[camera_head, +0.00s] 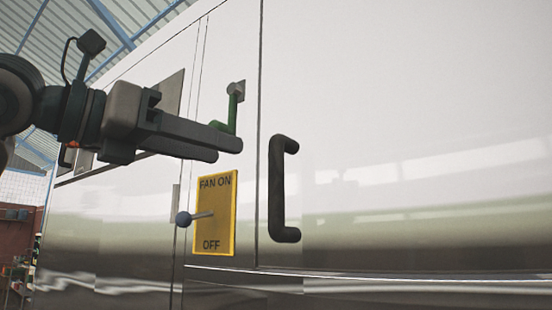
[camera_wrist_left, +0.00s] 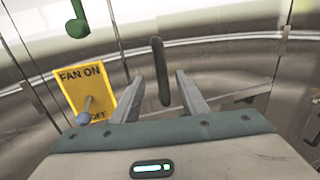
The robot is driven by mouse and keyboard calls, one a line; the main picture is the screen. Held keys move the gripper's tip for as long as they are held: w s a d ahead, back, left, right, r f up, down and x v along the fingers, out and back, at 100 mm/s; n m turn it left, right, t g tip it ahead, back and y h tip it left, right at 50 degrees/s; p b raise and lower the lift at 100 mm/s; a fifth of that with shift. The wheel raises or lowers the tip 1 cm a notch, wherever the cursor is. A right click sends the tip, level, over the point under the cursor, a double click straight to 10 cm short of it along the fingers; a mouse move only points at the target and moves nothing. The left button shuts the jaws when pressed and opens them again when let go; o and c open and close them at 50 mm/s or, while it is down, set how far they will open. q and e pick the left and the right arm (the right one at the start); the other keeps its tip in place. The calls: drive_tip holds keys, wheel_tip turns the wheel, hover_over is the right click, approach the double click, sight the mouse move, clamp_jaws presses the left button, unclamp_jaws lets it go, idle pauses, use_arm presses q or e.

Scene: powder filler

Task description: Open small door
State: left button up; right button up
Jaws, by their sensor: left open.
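A black upright bar handle (camera_head: 279,190) is fixed to a shiny metal panel (camera_head: 400,200), just right of a vertical seam. My left gripper (camera_head: 229,150) is open and empty, left of the handle's upper part in the head view. In the left wrist view, the handle (camera_wrist_left: 161,72) shows between the two fingers of my left gripper (camera_wrist_left: 164,83), with its lower end reaching between them. I see no clear contact. The panel looks flush with its neighbour, so it appears shut. My right gripper is not in view.
A green latch (camera_head: 236,100) sits above my left fingers; it also shows in the left wrist view (camera_wrist_left: 77,25). Below them is a yellow FAN ON/OFF plate (camera_head: 222,235) with a ball-ended lever (camera_head: 184,219) sticking out. The panel right of the handle is clear.

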sight(270, 161)
use_arm(q)
drive_tip(key=p+x, duration=0.5)
drive_tip(key=x, duration=0.7)
drive_tip(key=shift+r, duration=0.15)
drive_tip(key=shift+w+d, duration=0.35)
drive_tip(key=shift+d, duration=0.05)
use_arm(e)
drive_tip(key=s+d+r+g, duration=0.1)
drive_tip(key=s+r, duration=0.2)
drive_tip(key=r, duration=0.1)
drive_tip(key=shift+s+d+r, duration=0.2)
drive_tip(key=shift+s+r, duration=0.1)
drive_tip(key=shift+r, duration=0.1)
use_arm(q)
drive_tip(key=shift+c, duration=0.6)
clamp_jaws()
